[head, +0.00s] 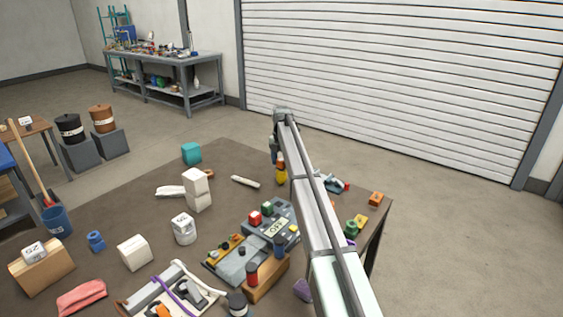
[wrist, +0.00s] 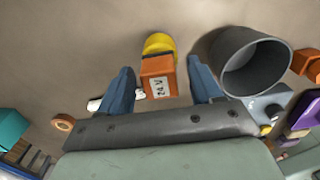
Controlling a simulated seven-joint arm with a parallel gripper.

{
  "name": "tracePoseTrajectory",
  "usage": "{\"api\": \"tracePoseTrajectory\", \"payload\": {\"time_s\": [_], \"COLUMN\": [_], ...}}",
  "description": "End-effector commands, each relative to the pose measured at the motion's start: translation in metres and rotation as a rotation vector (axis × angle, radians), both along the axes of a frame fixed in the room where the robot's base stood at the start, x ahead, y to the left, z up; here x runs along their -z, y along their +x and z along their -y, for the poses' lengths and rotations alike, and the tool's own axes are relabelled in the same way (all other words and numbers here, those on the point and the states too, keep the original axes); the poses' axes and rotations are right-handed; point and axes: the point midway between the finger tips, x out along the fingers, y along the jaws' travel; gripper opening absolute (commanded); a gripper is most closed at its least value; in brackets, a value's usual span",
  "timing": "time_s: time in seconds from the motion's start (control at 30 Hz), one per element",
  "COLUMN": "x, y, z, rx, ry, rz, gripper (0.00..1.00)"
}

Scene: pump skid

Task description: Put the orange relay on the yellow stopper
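The orange relay (wrist: 157,78), with a white label, is between the two fingers of my gripper (wrist: 161,88) in the wrist view. A gap shows on each side of it, so the gripper is open around it. The yellow stopper (wrist: 159,44) shows just beyond the relay, partly covered by it. In the head view the relay (head: 281,162) is right above the yellow stopper (head: 281,178) and appears to rest on it. My gripper (head: 274,150) is beside and above them there, partly hidden by my arm.
A grey open cup (wrist: 255,65) stands close to the right finger.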

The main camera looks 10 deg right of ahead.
Motion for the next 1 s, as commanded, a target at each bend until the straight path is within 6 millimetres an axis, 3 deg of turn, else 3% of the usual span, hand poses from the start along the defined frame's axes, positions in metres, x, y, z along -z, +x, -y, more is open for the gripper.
{"api": "tracePoseTrajectory", "payload": {"time_s": [0.37, 1.0], "x": [-0.007, -0.109], "y": [0.000, 0.001], "z": [0.000, 0.000], "rx": [0.000, 0.000], "ry": [0.000, 0.000], "rz": [0.000, 0.000], "gripper": [0.66, 0.66]}}
